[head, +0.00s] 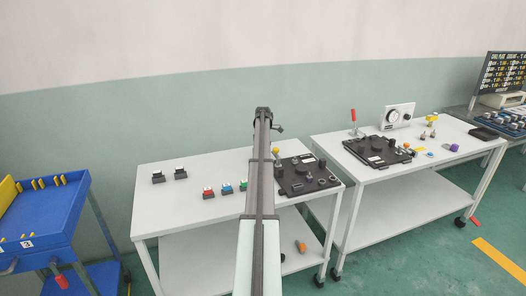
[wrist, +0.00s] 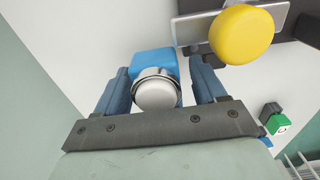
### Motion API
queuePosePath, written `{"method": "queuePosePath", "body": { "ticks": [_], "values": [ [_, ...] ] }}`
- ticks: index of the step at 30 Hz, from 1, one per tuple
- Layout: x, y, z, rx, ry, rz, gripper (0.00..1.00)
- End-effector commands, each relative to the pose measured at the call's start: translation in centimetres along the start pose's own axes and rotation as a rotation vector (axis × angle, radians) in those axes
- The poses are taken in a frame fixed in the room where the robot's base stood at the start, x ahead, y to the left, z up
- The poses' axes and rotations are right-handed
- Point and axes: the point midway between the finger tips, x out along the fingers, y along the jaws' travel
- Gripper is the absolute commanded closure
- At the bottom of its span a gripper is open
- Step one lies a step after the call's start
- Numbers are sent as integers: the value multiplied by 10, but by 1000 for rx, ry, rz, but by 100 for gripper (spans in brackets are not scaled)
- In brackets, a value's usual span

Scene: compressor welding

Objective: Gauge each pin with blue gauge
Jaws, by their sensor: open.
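My gripper (head: 268,125) is at the far end of my raised arm in the head view. In the wrist view my gripper (wrist: 160,85) is open, with a blue block (wrist: 152,62) and a round silver-white part (wrist: 156,92) showing between its fingers; I cannot tell what they belong to or how far away they are. On the left table, a blue gauge (head: 227,188) stands between a red one (head: 208,192) and a green one (head: 243,186). The green one also shows in the wrist view (wrist: 281,125). I cannot make out the pins clearly.
A black fixture plate (head: 304,180) with knobs lies right of my arm, which hides part of the table. A yellow knob (head: 275,151) stands there, and a yellow knob (wrist: 241,34) is close to the right finger. The left table's front left is clear.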

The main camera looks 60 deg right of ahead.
Motion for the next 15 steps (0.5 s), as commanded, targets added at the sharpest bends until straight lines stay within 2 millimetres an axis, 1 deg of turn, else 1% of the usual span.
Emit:
{"method": "queuePosePath", "body": {
  "ticks": [4,15],
  "values": [
    [0,0,0,0,0,0,30],
    [0,0,0,0,0,0,65]
  ]
}}
